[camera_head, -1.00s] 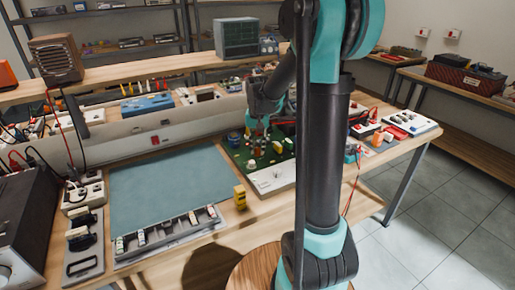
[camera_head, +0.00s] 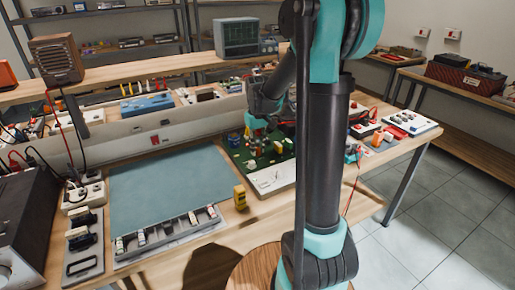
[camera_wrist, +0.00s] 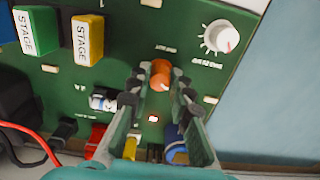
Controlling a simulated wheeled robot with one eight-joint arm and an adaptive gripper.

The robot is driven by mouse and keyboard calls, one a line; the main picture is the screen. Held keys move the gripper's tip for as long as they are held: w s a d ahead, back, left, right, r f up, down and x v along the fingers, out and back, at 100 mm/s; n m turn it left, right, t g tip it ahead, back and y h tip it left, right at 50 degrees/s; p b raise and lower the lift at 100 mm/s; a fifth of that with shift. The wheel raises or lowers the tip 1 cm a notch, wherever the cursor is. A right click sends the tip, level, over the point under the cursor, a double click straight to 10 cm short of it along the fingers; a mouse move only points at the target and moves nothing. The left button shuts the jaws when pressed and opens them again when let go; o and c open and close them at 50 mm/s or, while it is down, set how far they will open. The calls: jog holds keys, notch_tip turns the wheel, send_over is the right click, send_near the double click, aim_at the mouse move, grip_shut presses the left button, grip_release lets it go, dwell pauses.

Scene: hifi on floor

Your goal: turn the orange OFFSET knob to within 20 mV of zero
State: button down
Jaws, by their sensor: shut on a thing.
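The orange OFFSET knob (camera_wrist: 160,75) stands on the green circuit board (camera_wrist: 122,50) in the wrist view. My gripper (camera_wrist: 158,80) is shut on it, with one finger on each side. The knob has a pale pointer mark near its lower edge. In the head view my gripper (camera_head: 256,132) is over the green board (camera_head: 249,163) on the bench, and the orange knob cannot be clearly made out there. No millivolt reading is legible in either view.
Red, yellow and blue terminals lie below the knob. A blue-grey mat (camera_head: 170,185) is left of the board.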

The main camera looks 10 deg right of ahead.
aim_at(258, 148)
dwell(0.4)
jog(key=c, duration=1.4)
grip_release()
jog(key=shift+o, duration=0.2)
notch_tip(258, 148, up, 12)
